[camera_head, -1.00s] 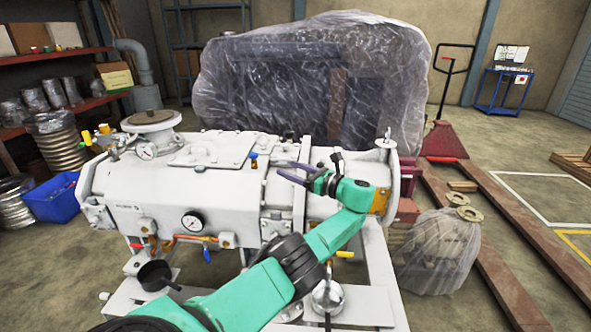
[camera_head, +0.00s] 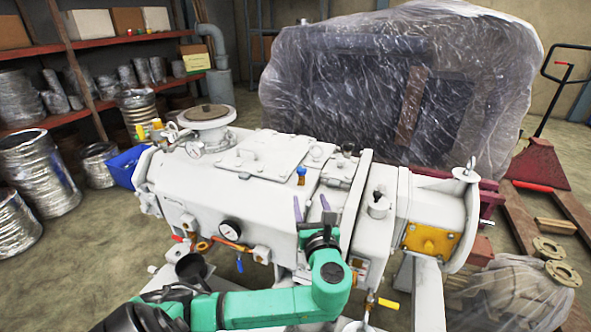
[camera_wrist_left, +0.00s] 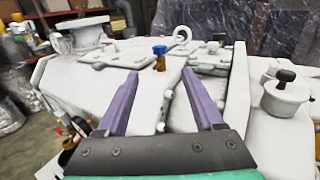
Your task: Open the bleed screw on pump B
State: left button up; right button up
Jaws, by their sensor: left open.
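A large white pump (camera_head: 270,160) stands in front of me; I cannot read a label B on it. A small brass fitting with a blue top (camera_head: 301,175) stands upright on its upper face; I cannot tell for sure that it is the bleed screw. It also shows in the left wrist view (camera_wrist_left: 160,55), beyond the fingertips and between their lines. My left gripper (camera_head: 311,204) is open and empty, its purple fingers pointing toward the fitting from the near side, apart from it. The fingers also show in the left wrist view (camera_wrist_left: 160,76). My right gripper is not in view.
A pressure gauge (camera_head: 231,229) and a blue-handled valve (camera_head: 240,265) are on the pump's front. A black-knobbed fitting (camera_head: 378,205) stands right of my gripper. A plastic-wrapped machine (camera_head: 390,85) is behind. Shelves (camera_head: 130,80) stand at the left.

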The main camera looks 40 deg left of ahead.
aim_at(302, 174)
pick_arm(q)
jog(key=x, duration=1.3)
